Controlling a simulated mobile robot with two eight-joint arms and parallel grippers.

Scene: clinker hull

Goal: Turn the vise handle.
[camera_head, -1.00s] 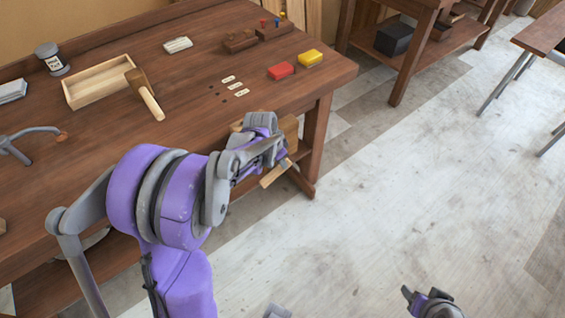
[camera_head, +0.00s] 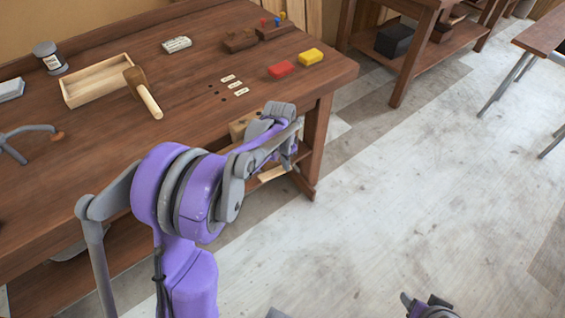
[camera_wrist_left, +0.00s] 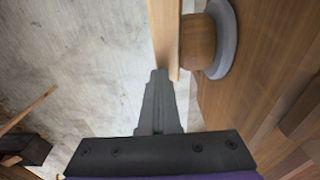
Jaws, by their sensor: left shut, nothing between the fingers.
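The vise is at the bench's front right edge. Its wooden jaw (camera_head: 240,128) is mostly hidden behind my left arm in the head view. Part of the wooden handle bar (camera_head: 272,173) shows below my left gripper (camera_head: 288,163). In the left wrist view the bar (camera_wrist_left: 165,35) crosses in front of a round wooden hub (camera_wrist_left: 198,41) on a grey ring (camera_wrist_left: 225,42). My left gripper (camera_wrist_left: 158,76) is shut and empty there, its tips at the bar's near end; I cannot tell whether they touch. My right gripper (camera_head: 425,303) is cut off at the bottom edge.
A bench leg (camera_head: 315,140) stands close to my left gripper.

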